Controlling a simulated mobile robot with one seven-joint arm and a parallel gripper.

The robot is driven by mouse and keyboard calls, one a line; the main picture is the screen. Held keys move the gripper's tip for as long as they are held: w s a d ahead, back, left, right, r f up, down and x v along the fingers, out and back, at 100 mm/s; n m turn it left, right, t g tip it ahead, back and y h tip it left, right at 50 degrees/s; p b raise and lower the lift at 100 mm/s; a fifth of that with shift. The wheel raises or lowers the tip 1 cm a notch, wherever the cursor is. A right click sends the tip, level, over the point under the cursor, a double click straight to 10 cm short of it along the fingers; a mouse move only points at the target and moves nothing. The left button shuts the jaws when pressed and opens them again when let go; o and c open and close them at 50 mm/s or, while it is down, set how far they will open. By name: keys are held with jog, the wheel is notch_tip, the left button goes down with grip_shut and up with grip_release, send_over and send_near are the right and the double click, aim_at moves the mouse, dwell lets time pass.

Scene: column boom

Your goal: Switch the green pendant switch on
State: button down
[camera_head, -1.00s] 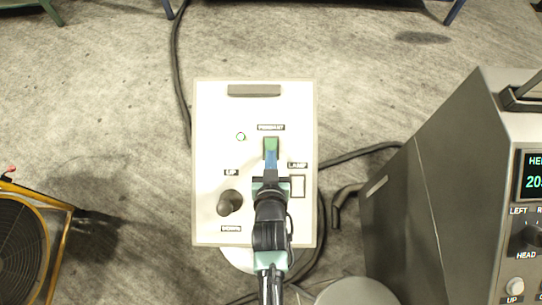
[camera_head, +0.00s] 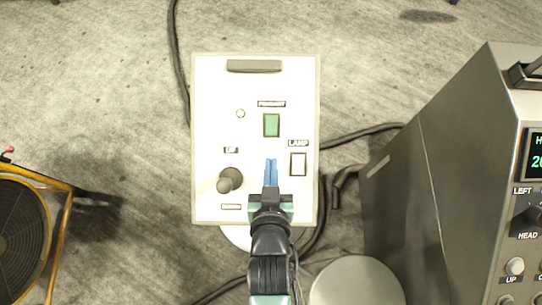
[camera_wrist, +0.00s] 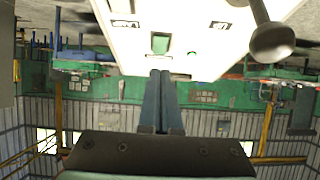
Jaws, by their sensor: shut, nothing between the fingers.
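The green pendant switch (camera_head: 271,125) is a green rocker on a white control box (camera_head: 215,110), under a label reading PENDANT. It also shows in the wrist view (camera_wrist: 160,43). A small ring light (camera_head: 240,114) to its left glows green. My gripper (camera_head: 271,162) is below the switch in the head view, apart from it, with its blue fingers together and nothing between them. In the wrist view the fingertips (camera_wrist: 165,73) point toward the box, a little short of the switch in the picture. No part of the switch is hidden in the head view.
A white LAMP rocker (camera_head: 298,164) is right of my fingers, and a dark joystick (camera_head: 229,180) marked UP is on the left. A grey console (camera_head: 430,170) stands at right, a yellow-framed fan (camera_head: 25,230) at left. Cables (camera_head: 178,60) run across the floor.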

jog(key=shift+v, duration=1)
jog(key=shift+w, duration=0.1)
jog(key=w+r+t, duration=0.2)
jog(key=w+r, duration=0.3)
jog(key=r, duration=0.5)
jog(key=w+r+t, duration=0.3)
jog(key=w+r, duration=0.2)
jog(key=r, duration=0.4)
jog(key=w+r+t, duration=0.2)
jog(key=w+r, duration=0.3)
jog(key=r, duration=0.5)
jog(key=s+r+t, duration=0.2)
jog(key=s+r, duration=0.1)
jog(key=r, duration=0.8)
jog(key=s+r+t, duration=0.3)
jog(key=r, duration=0.7)
jog(key=s+r+t, duration=0.2)
jog(key=s+r, duration=0.1)
jog(key=r, duration=0.8)
jog(key=shift+r+t, duration=0.35)
jog(key=shift+t, duration=0.05)
jog(key=shift+d, duration=0.2)
